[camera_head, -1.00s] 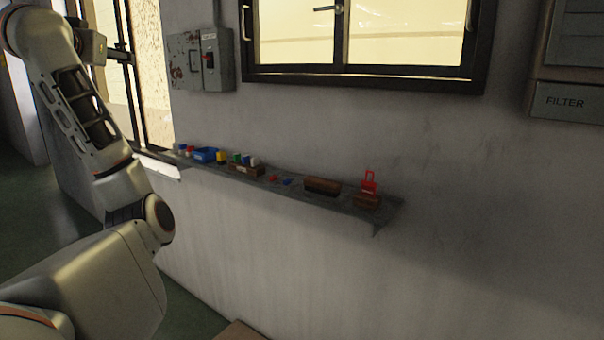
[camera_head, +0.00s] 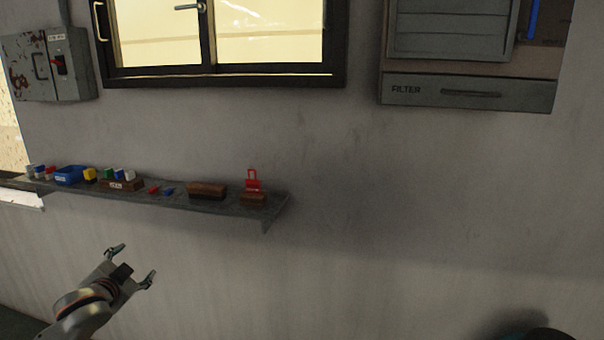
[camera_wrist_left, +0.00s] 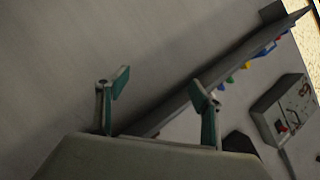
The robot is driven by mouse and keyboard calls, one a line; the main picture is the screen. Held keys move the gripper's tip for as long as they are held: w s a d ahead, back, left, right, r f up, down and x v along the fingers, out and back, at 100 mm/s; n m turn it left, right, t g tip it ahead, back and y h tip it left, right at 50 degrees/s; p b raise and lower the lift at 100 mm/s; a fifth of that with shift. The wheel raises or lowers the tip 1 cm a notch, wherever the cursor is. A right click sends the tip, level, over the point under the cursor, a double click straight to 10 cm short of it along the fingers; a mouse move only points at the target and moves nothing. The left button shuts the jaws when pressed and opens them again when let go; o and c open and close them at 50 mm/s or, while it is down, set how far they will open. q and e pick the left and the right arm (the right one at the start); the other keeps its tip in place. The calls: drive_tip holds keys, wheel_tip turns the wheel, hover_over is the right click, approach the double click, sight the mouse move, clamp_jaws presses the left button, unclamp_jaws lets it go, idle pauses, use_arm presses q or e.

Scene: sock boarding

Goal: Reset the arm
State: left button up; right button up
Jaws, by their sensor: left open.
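My left gripper (camera_head: 132,266) is at the lower left of the head view, in front of the wall and below the shelf. Its two fingers are spread apart, with nothing between them. In the left wrist view the same open gripper (camera_wrist_left: 160,98) shows its two teal-padded fingers, with the grey wall and the shelf's edge behind them. A dark rounded shape (camera_head: 548,334) shows at the bottom right of the head view; I cannot tell what it is. My right gripper cannot be made out.
A narrow wall shelf (camera_head: 216,203) holds a blue bin (camera_head: 69,176), brown blocks (camera_head: 206,190), a red item (camera_head: 253,181) and several small coloured things. A window, a switch box (camera_head: 58,68) and a FILTER cabinet (camera_head: 470,93) are on the wall. The wall right of the shelf is bare.

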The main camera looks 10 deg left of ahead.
use_arm(q)
drive_tip(key=s+d+f+m+g+h, duration=0.1)
drive_tip(key=s+d+f+h, duration=0.1)
drive_tip(key=s+d+f, duration=0.5)
drive_tip(key=s+d+f+m+g+h, duration=0.1)
drive_tip(key=s+d+f+h, duration=0.3)
drive_tip(key=f, duration=0.6)
drive_tip(key=s+d+f+m+g, duration=0.1)
drive_tip(key=s+d+f, duration=0.3)
drive_tip(key=s+f, duration=0.35)
drive_tip(key=s+d+f+g+h, duration=0.1)
drive_tip(key=s+d+f, duration=0.25)
drive_tip(key=s, duration=0.25)
drive_tip(key=s+d+f+h, duration=0.1)
drive_tip(key=s+d+f, duration=0.2)
drive_tip(key=s+d, duration=0.15)
drive_tip(key=d+r+n+t, duration=0.1)
drive_tip(key=d+n, duration=0.3)
drive_tip(key=d, duration=0.7)
drive_tip(key=shift+w, duration=0.2)
drive_tip(key=shift+r, duration=0.1)
